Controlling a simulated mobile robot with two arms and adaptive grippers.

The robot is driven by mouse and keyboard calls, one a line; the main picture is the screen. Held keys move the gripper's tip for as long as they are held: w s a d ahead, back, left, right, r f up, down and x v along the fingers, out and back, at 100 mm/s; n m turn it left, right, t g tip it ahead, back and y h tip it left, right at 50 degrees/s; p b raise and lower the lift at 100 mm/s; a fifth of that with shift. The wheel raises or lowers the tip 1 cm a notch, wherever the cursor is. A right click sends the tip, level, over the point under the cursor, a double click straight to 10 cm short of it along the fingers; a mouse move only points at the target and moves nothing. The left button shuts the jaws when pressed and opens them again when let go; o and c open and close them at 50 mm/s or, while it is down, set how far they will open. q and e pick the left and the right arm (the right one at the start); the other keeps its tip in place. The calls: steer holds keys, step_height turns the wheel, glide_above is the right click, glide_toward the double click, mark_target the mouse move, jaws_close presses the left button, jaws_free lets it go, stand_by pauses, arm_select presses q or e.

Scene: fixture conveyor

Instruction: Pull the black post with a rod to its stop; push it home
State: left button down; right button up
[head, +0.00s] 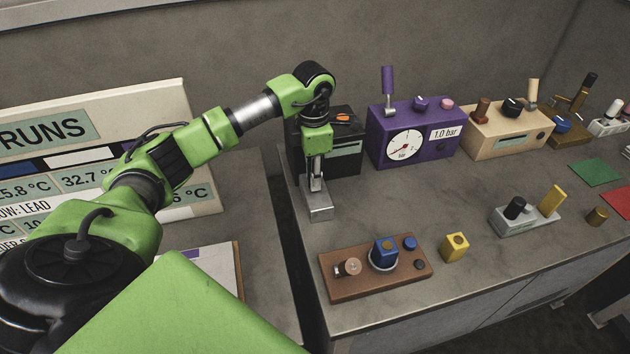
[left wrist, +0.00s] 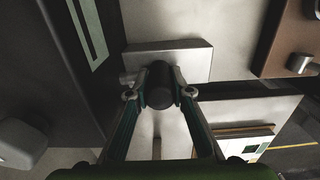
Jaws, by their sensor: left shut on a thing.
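The black post (left wrist: 158,86) stands at a pale grey block (left wrist: 185,54) in the left wrist view. My left gripper (head: 317,186) points down over this block (head: 321,212) in the head view, near the left edge of the bench. In the left wrist view the fingers of my left gripper (left wrist: 159,94) are shut on the post, one on each side. A short silver rod end shows left of the post by the block. In the head view the gripper hides the post. My right gripper is not in view.
A dark box (head: 346,160) stands close behind the gripper, with a purple gauge box (head: 416,145) to its right. A brown board (head: 375,285) with knobs lies in front. Another grey block (head: 520,223) carries a black knob and a yellow lever.

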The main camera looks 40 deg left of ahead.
arm_select(q)
steer(key=c, duration=1.8)
jaws_free()
step_height(320, 180, up, 12)
